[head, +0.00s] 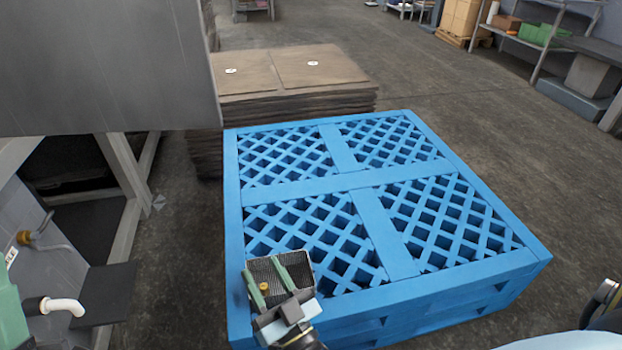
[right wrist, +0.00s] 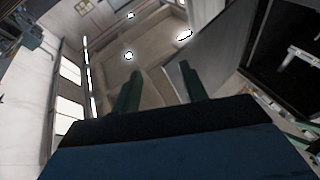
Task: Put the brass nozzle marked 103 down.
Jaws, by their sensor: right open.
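My right gripper (head: 268,277) is over the near left corner of the blue pallet, its two green fingers apart. A small brass piece (head: 264,287), probably the nozzle, shows between the fingers, close to the left one. Its marking is too small to read, and I cannot tell whether it touches a finger. A dark mesh-like box or tray (head: 262,267) shows just behind the fingers. In the right wrist view the open fingers (right wrist: 160,84) show with no nozzle visible between them. My left gripper is not in view.
The blue lattice pallet (head: 352,186) fills the middle, its top otherwise bare. Brown stacked sheets (head: 295,72) stand behind it. A grey panel (head: 100,65) stands at upper left. A brass fitting (head: 23,238) and white bent pipe (head: 62,306) are at left.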

